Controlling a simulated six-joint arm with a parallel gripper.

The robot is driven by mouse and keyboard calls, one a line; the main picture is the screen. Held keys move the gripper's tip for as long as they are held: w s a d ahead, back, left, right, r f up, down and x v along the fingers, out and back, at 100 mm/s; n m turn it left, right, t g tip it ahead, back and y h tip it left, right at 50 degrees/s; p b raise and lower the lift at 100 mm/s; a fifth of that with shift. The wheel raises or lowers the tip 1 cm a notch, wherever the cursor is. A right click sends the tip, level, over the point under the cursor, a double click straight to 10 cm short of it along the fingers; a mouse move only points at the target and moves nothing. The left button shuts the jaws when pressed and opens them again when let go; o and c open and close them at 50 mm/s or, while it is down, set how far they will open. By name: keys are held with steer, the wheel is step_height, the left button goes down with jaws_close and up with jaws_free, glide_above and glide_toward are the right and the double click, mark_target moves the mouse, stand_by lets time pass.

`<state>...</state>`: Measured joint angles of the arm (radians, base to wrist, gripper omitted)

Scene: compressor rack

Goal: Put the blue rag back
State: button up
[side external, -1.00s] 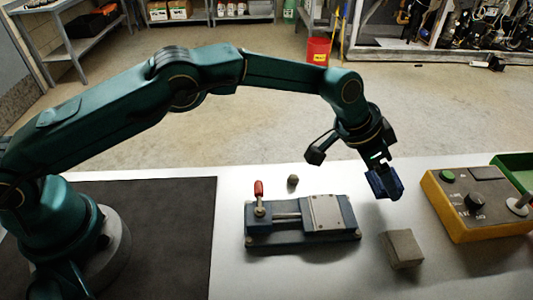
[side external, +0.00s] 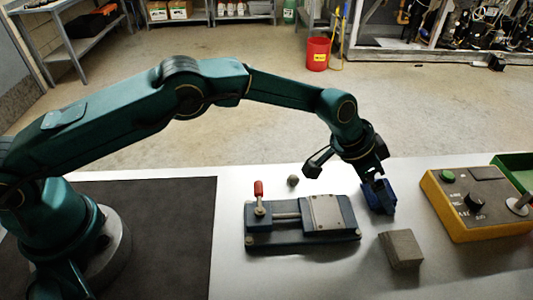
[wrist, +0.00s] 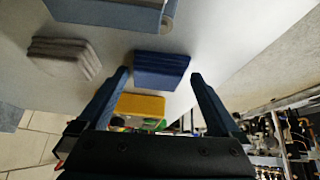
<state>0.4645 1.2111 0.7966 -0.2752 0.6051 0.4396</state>
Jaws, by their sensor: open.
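The blue rag (side external: 379,199) is a folded dark-blue pad. It rests on the white table just right of the vise-like fixture (side external: 325,213). My gripper (side external: 377,182) is pointing down over it, low to the table. In the wrist view my gripper (wrist: 160,77) is open, with one finger at each side of the blue rag (wrist: 161,68). The rag appears between and slightly beyond the fingertips; whether either finger touches it I cannot tell. In the side view the fingertips are hard to tell from the rag.
A grey folded pad (side external: 401,249) lies in front of the rag. A yellow control box (side external: 475,207) stands to the right, with a green bin (side external: 515,168) behind it. The fixture has an upright red handle (side external: 258,189). A small grey knob (side external: 292,181) sits behind it.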

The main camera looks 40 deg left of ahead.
steer(key=s+a+r+n+t+y, duration=0.1)
steer(key=s+a+r+n, duration=0.1)
steer(key=s+a+r, duration=0.55)
steer(key=s+a+r+n+y, duration=0.1)
steer(key=s+a+r, duration=0.4)
steer(key=a+r, duration=0.45)
steer(key=s+a+n+y, duration=0.1)
steer(key=s+a+n, duration=0.1)
steer(key=s+a, duration=0.2)
steer(key=s+a+f+n+y, duration=0.1)
steer(key=s+a+n, duration=0.2)
steer(key=s, duration=0.8)
steer(key=shift+a+f, duration=0.3)
steer(key=shift+a, duration=0.55)
